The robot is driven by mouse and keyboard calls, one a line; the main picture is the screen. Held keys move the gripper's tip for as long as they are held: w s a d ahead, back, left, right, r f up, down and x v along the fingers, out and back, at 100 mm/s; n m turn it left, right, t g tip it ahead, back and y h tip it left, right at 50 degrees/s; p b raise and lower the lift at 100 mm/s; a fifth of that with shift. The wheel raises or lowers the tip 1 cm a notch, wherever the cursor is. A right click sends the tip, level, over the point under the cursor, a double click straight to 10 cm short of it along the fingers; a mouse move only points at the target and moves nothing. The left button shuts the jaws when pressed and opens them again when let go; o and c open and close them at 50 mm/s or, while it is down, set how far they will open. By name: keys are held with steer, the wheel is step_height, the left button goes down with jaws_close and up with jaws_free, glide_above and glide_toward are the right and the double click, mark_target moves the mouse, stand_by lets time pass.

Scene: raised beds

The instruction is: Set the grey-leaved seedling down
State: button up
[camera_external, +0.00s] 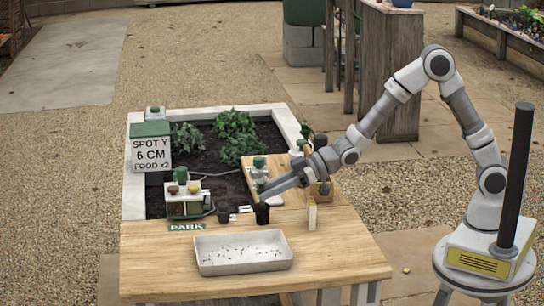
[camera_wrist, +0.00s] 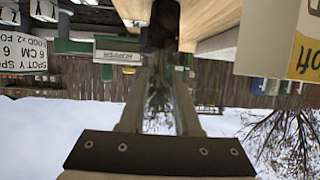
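A small black pot (camera_external: 262,214) is at the back part of the wooden table, directly below my gripper's tip. My gripper (camera_external: 264,188) reaches in from the right, low and slanting down to the left. In the wrist view a dark shape, likely this pot (camera_wrist: 163,24), lies beyond my fingertips (camera_wrist: 162,65). A dim grey-green leafy patch shows between the fingers; I cannot tell whether it is the seedling or background. No grey leaves show clearly in the external view. Whether the fingers touch the pot or plant, and whether the pot rests on the wood, is unclear.
A white tray (camera_external: 245,268) with dark specks sits on the table (camera_external: 335,262). A cream upright card (camera_external: 312,215) stands right of the pot. A planted raised bed (camera_external: 132,185) is behind.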

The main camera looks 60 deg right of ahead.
steer(key=shift+o, duration=0.9)
steer(key=shift+r, duration=0.15)
steer(key=shift+d+r+p, duration=0.15)
steer(key=shift+r+p, duration=0.05)
steer(key=shift+p, duration=0.1)
steer(key=p+v, duration=0.2)
steer(key=v, duration=0.9)
steer(key=shift+s+d+p, duration=0.25)
steer(key=shift+p, duration=0.1)
steer(key=shift+r, duration=0.1)
